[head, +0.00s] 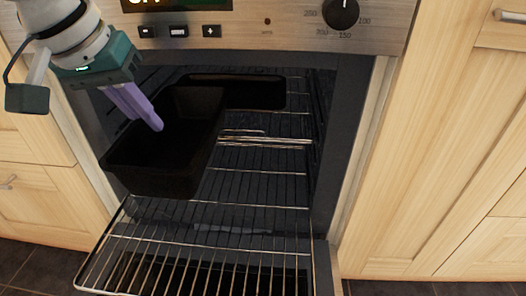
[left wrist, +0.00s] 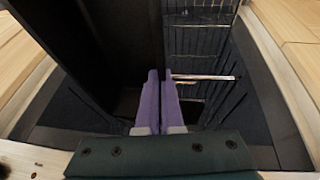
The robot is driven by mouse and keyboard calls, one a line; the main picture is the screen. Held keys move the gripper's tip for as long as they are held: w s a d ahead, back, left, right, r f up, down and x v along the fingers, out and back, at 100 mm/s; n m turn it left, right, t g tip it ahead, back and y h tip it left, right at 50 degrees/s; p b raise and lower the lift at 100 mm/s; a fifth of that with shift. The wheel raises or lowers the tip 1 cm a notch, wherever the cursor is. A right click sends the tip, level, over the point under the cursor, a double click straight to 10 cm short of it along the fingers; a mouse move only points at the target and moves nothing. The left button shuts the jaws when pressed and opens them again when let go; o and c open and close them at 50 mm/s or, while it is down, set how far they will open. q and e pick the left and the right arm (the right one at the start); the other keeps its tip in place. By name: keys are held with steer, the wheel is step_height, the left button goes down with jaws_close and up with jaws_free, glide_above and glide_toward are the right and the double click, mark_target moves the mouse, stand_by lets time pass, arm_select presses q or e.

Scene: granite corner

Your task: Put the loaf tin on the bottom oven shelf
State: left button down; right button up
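The loaf tin (head: 160,165) is a deep black tin at the left of the oven opening in the head view. In the left wrist view its dark wall (left wrist: 125,45) fills the upper left and runs down to the fingers. My left gripper (head: 157,125) reaches in from the upper left with purple fingers. In the left wrist view the fingers (left wrist: 163,85) are close together, with the tin's wall edge between them. The oven's bottom shelf (head: 195,270) is a wire rack sticking out at the front, below the tin. My right gripper is out of view.
Another black tin or tray (head: 262,93) sits further back in the oven. Wire racks (head: 262,190) show deeper inside, with the dark oven side wall (head: 345,130) at right. The control panel (head: 290,22) is above the opening. The front rack is bare.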

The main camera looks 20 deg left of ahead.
arm_select(q)
step_height(320, 180, down, 21)
steer(key=b, duration=1.2)
steer(key=shift+s+a+r, duration=0.1)
steer(key=shift+r, duration=0.15)
steer(key=c, duration=1.5)
jaws_free()
steer(key=shift+f, duration=0.2)
steer(key=o, duration=0.4)
steer(key=shift+r, duration=0.1)
